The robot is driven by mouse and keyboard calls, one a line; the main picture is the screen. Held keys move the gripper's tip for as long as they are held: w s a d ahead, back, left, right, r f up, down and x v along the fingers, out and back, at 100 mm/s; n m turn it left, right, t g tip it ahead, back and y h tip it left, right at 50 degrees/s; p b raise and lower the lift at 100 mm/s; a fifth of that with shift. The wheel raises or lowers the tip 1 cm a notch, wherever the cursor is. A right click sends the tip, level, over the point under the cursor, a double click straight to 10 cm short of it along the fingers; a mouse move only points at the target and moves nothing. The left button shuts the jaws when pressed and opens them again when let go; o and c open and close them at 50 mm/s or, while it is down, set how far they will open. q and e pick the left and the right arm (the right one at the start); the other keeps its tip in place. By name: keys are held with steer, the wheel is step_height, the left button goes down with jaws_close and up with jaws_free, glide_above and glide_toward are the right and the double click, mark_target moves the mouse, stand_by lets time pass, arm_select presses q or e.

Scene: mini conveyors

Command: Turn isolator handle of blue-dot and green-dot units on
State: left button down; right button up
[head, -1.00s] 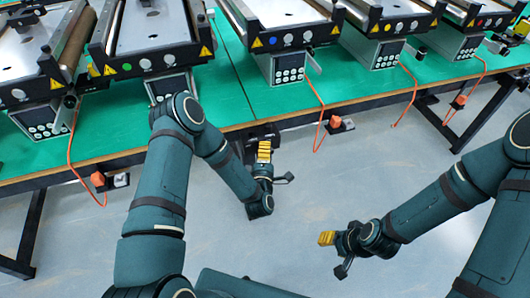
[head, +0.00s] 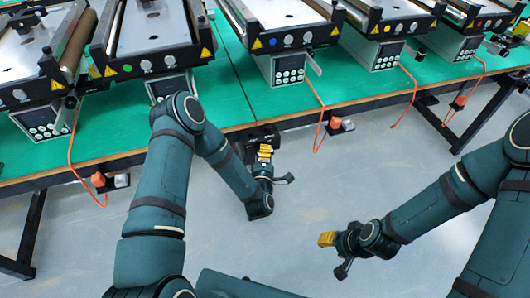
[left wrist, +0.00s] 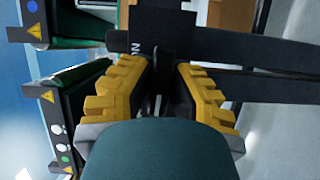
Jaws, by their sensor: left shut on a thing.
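The green-dot unit (head: 140,68) stands at the left and the blue-dot unit (head: 285,40) to its right, on the green bench. My left gripper (head: 265,150) is at a dark isolator box (head: 256,135) under the bench's front edge, between these two units. In the left wrist view its yellow fingers (left wrist: 158,95) are shut on a dark handle (left wrist: 160,62), with "ON" lettering beside it. The handle's exact angle is hard to tell. Another isolator (head: 347,125) is near the blue-dot unit's orange cable. My right gripper (head: 327,239) hangs over the floor, away from the isolators; its finger gap is unclear.
Orange cables hang along the bench front. Other isolators show at the left (head: 121,181) and far right. A yellow-dot unit (head: 388,28) stands right of the blue-dot unit. The floor (head: 300,210) in front is clear.

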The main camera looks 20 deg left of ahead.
arm_select(q)
steer(key=m+g+p, duration=0.1)
steer(key=m, duration=0.2)
steer(key=shift+w+r, duration=0.1)
steer(key=shift+r, duration=0.1)
steer(key=m+g+p, duration=0.1)
steer(key=m+g, duration=0.1)
steer(key=m, duration=0.1)
steer(key=shift+m+y+p, duration=0.4)
steer(key=m+g+y+p, duration=0.1)
steer(key=m, duration=0.2)
steer(key=shift+d+g, duration=0.1)
steer(key=shift+g, duration=0.3)
steer(key=shift+f+m+g+y, duration=0.1)
steer(key=shift+m+g+y, duration=0.75)
steer(key=shift+m, duration=0.65)
steer(key=c, duration=0.9)
jaws_free()
steer(key=shift+f, duration=0.1)
